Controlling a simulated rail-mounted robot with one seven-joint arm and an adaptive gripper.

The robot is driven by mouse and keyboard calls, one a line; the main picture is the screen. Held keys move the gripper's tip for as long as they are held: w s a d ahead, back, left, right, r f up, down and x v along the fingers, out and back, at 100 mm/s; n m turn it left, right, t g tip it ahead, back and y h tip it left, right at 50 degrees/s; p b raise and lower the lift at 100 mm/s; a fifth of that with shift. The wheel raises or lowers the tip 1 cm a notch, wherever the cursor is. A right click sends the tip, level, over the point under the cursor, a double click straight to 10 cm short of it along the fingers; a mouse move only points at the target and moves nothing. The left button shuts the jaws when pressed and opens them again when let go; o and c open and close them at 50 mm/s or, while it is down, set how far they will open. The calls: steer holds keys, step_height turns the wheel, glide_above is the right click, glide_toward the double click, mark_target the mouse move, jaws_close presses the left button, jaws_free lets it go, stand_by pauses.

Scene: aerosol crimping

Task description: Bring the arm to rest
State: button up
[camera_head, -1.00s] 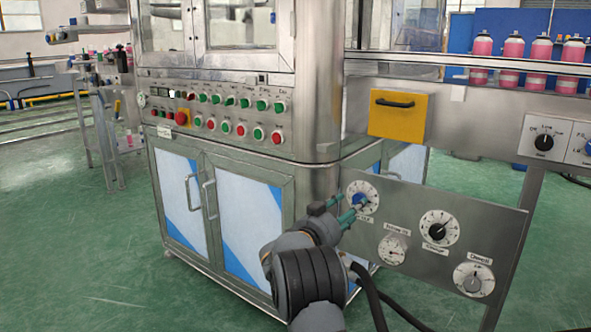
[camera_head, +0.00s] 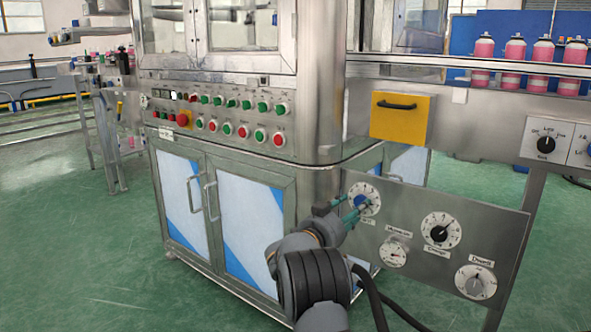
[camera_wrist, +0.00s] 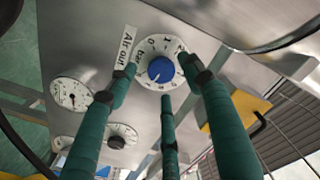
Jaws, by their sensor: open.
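My gripper (camera_head: 350,213) is open at the upper left of the steel control panel (camera_head: 410,218). Its green fingers stand around a blue knob (camera_head: 362,202) on a white dial. In the wrist view, the blue knob (camera_wrist: 161,70) shows between the spread fingers of my gripper (camera_wrist: 160,82), with a label reading "Air out" beside the dial. The fingers do not appear closed on the knob; whether any fingertip touches the panel I cannot tell. In the head view the fingers partly cover the dial.
Other dials are on the panel: a gauge (camera_head: 394,254), a black knob (camera_head: 440,232) and a grey knob (camera_head: 475,282). A yellow box (camera_head: 401,120) sits above. The steel machine cabinet (camera_head: 245,215) stands left. Pink cans (camera_head: 515,50) line the conveyor. The green floor is free at left.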

steer(key=v, duration=0.9)
steer(key=shift+n, duration=0.9)
steer(key=x, duration=0.3)
steer(key=p+x, duration=0.1)
steer(key=x, duration=0.3)
steer(key=p+x, duration=0.1)
steer(key=x, duration=0.3)
steer(key=shift+w+d+r, duration=0.15)
steer(key=shift+w+r, duration=0.05)
steer(key=shift+r, duration=0.15)
steer(key=n+p, duration=0.4)
steer(key=shift+s+n+p, duration=0.1)
steer(key=shift+n+p, duration=0.2)
steer(key=p+v, duration=0.1)
steer(key=v, duration=0.9)
steer(key=shift+f+p, duration=0.3)
steer(key=shift+f, duration=0.05)
steer(key=shift+s, duration=0.1)
